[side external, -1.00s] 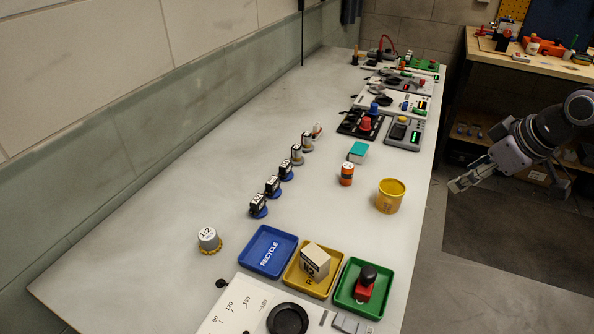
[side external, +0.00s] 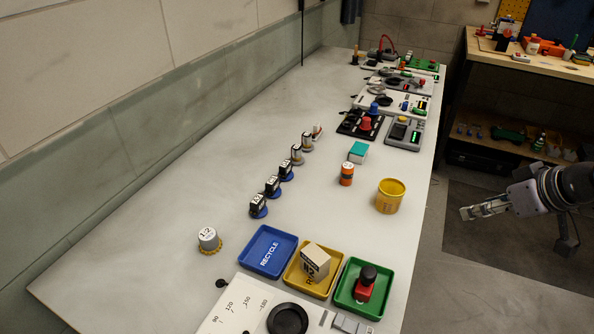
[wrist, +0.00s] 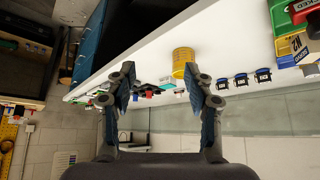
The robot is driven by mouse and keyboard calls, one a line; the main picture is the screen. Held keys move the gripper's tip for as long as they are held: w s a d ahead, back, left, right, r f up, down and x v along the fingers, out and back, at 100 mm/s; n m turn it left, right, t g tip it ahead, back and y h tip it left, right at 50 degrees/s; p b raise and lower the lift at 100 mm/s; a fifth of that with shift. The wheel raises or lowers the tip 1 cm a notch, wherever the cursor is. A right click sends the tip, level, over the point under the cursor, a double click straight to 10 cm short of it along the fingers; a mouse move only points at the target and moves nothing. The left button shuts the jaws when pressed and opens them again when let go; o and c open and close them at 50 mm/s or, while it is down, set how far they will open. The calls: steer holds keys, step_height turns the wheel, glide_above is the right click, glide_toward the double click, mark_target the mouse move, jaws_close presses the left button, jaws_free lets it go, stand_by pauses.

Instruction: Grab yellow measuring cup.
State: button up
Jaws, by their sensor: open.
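The yellow measuring cup (side external: 390,196) stands upright on the white bench near its right edge, with its open top showing. My gripper (side external: 466,213) is off the bench to the right of the cup, apart from it, and pointing left toward the bench. In the wrist view the picture is upside down; the cup (wrist: 183,62) shows beyond the two fingers of my gripper (wrist: 160,85), which are spread open with nothing between them.
An orange canister (side external: 347,174) and a teal-topped box (side external: 358,152) stand just behind the cup. A green tray (side external: 342,302) with a red and black item, a yellow tray (side external: 292,284) and a blue tray (side external: 284,240) lie in front. The bench's right edge lies between gripper and cup.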

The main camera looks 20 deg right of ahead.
stand_by(0.4)
steer(key=o, duration=0.6)
steer(key=shift+o, duration=0.2)
steer(key=w+a+r+n+g, duration=0.2)
steer(key=w+r+n+g, duration=0.2)
steer(key=w+n, duration=0.4)
steer(key=n+g, duration=0.3)
steer(key=n, duration=0.4)
glide_above(392, 188)
steer(key=s+a, duration=0.1)
steer(key=s, duration=0.1)
step_height(392, 188, down, 8)
steer(key=shift+a+f, duration=0.25)
steer(key=shift+f, duration=1.05)
steer(key=shift+a+f, duration=0.2)
steer(key=shift+f, duration=1.05)
